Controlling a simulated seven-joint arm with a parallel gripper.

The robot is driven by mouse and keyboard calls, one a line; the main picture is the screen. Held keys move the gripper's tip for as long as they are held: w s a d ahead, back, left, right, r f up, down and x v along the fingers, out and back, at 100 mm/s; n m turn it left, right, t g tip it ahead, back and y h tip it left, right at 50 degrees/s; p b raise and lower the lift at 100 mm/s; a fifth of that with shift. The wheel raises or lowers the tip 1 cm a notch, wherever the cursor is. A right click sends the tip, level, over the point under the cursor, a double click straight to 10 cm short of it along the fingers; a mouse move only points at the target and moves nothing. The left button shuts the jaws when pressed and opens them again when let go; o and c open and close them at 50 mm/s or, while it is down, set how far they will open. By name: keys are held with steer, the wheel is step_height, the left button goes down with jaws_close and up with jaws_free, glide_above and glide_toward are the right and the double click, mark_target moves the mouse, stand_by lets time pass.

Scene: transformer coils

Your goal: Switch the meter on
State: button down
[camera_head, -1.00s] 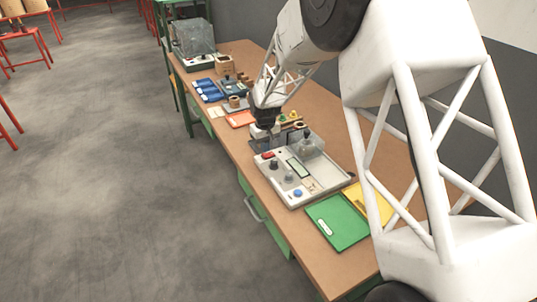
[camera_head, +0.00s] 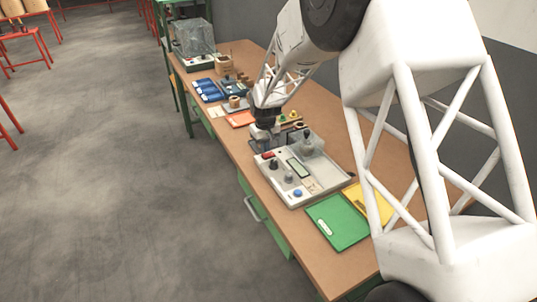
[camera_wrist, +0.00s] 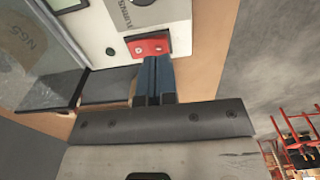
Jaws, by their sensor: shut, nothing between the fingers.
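The meter (camera_head: 301,192) is a pale grey box with a small display, knobs and a blue button, standing on the bench. Its red rocker switch (camera_head: 267,155) is at the far left corner of its top. In the wrist view the red switch (camera_wrist: 149,46) lies just beyond my fingertips, beside a grey label plate. My gripper (camera_wrist: 153,62) is shut and empty, with its dark blue fingers side by side. The tips overlap the near edge of the switch in this view; I cannot tell whether they touch it. In the head view my gripper (camera_head: 264,140) is just behind that corner.
A clear-covered part (camera_head: 309,145) stands at the meter's back right. A green tray (camera_head: 337,222) and a yellow tray (camera_head: 368,203) lie in front of it. An orange tray (camera_head: 240,119), blue bins (camera_head: 208,90) and coils are farther along the bench. The left bench edge is close.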

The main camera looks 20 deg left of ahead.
mark_target(265, 155)
steer(key=shift+f, duration=1.3)
stand_by(1.2)
steer(key=shift+r, duration=3.55)
